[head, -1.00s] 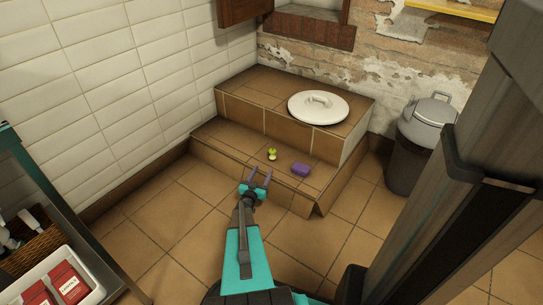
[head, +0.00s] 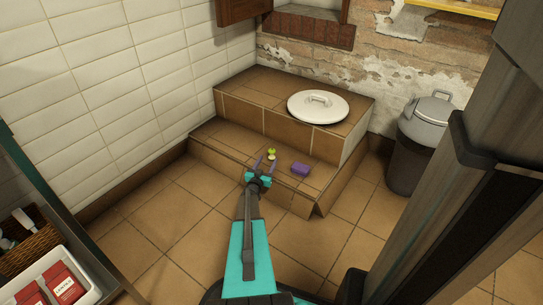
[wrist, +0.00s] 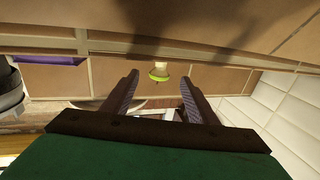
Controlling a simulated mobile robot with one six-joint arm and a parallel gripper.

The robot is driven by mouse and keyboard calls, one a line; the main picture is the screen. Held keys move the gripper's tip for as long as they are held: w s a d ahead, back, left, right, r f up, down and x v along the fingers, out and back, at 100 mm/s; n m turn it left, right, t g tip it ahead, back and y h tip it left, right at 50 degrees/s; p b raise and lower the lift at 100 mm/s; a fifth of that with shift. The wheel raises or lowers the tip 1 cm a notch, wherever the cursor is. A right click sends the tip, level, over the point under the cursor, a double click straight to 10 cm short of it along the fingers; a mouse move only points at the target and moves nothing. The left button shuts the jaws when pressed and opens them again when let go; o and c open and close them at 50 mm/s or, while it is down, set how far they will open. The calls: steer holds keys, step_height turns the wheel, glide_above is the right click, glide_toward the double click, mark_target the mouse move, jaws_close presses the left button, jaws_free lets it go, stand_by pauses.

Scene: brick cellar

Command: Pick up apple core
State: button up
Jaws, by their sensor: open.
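The apple core (head: 271,154) is a small green and pale piece on the lower tiled step (head: 225,142). In the wrist view the apple core (wrist: 159,73) shows beyond and between the fingertips, with a bright green end and a pale middle. My gripper (head: 265,163) is open and empty, its two purple-grey fingers reaching over the step close to the core. In the wrist view my gripper (wrist: 158,82) has its fingers apart on either side of the core. I cannot tell whether any finger touches it.
A purple block (head: 300,169) lies on the step just right of the core. A white lid (head: 318,107) rests on the upper step. A grey bin (head: 414,150) stands at the right. A shelf with a white tray (head: 88,290) is at the lower left. The floor between is clear.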

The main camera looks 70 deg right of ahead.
mark_target(271, 155)
steer(key=shift+d, duration=0.1)
steer(key=shift+d+f+b, duration=0.1)
steer(key=shift+d+b, duration=0.75)
steer(key=shift+d, duration=0.15)
steer(key=shift+d+b, duration=0.65)
steer(key=shift+d, duration=0.85)
steer(key=shift+w+r, duration=0.1)
steer(key=shift+r, duration=0.1)
steer(key=c, duration=1.1)
